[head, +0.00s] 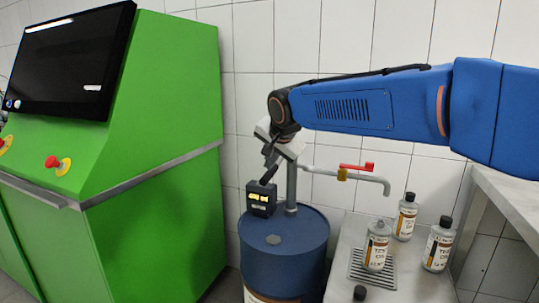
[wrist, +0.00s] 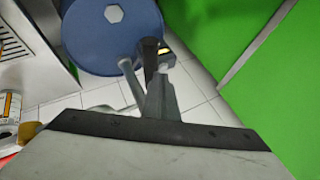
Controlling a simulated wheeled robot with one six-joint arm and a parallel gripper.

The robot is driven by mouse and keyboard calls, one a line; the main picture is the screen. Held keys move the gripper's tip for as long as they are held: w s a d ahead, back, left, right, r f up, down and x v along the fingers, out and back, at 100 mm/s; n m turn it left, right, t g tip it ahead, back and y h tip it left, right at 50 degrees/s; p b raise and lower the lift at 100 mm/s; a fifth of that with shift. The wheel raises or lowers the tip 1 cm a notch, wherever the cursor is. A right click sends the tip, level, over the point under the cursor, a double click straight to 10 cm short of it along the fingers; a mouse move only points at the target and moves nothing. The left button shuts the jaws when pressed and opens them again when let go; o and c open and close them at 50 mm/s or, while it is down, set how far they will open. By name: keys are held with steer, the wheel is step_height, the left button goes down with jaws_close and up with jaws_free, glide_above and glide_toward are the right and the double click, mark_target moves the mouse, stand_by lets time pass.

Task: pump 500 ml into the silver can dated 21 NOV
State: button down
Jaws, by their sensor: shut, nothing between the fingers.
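A silver can (head: 376,250) without its cap stands on the drip grate near the spout (head: 375,183). Two capped silver cans stand behind it (head: 404,220) and to its right (head: 437,248). The dates on the labels are too small to read. The dark pump box (head: 261,202) with a yellow-lit display sits by the pipe on the blue drum (head: 283,250). My gripper (head: 267,178) is shut and empty, pointing down just above the box. In the wrist view its dark fingers (wrist: 150,48) partly hide the box (wrist: 167,52).
A red valve handle (head: 357,167) sits on the outlet pipe. A black cap (head: 360,292) lies at the bench's front. A green console (head: 160,150) with a red button (head: 53,162) stands at left. A shelf (head: 510,195) stands at right.

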steer(key=shift+s+a+f, duration=0.1)
steer(key=shift+s+f, duration=0.05)
steer(key=shift+f, duration=1.55)
stand_by(1.9)
stand_by(0.5)
step_height(320, 180, up, 10)
steer(key=w, duration=0.1)
steer(key=shift+d, duration=0.2)
stand_by(1.6)
steer(key=shift+r, duration=0.15)
step_height(320, 180, up, 5)
glide_above(269, 173)
steer(key=w, duration=0.1)
steer(key=shift+d, duration=0.4)
stand_by(0.6)
